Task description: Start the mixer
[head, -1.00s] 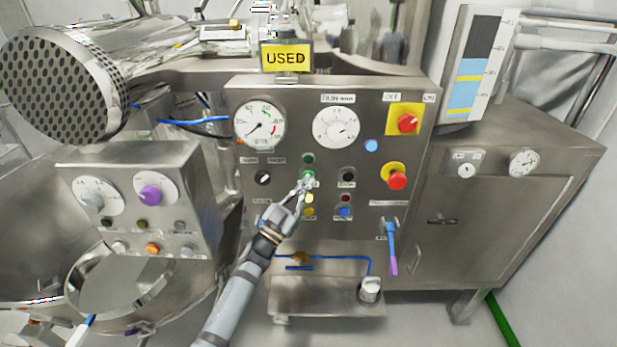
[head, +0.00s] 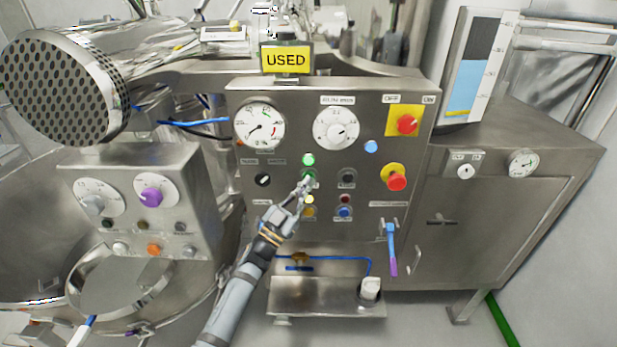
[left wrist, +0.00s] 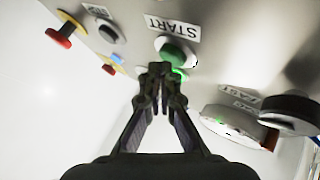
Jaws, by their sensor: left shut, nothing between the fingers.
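The mixer's steel control panel (head: 240,190) faces me in the head view. My left gripper (head: 306,184) is shut and empty, its tips at the green start button (head: 310,174). In the left wrist view the closed fingertips (left wrist: 160,72) are at the lower edge of the green button (left wrist: 175,52), below the START label (left wrist: 172,27). I cannot tell whether they touch it. A green lamp (head: 308,159) above the button is lit. My right gripper is not in view.
A red emergency stop (head: 397,182) and a red rotary switch on yellow (head: 407,123) are at the right of the panel. Blue (head: 344,212) and yellow (head: 309,212) buttons sit below. A smaller control box (head: 140,220) stands at left.

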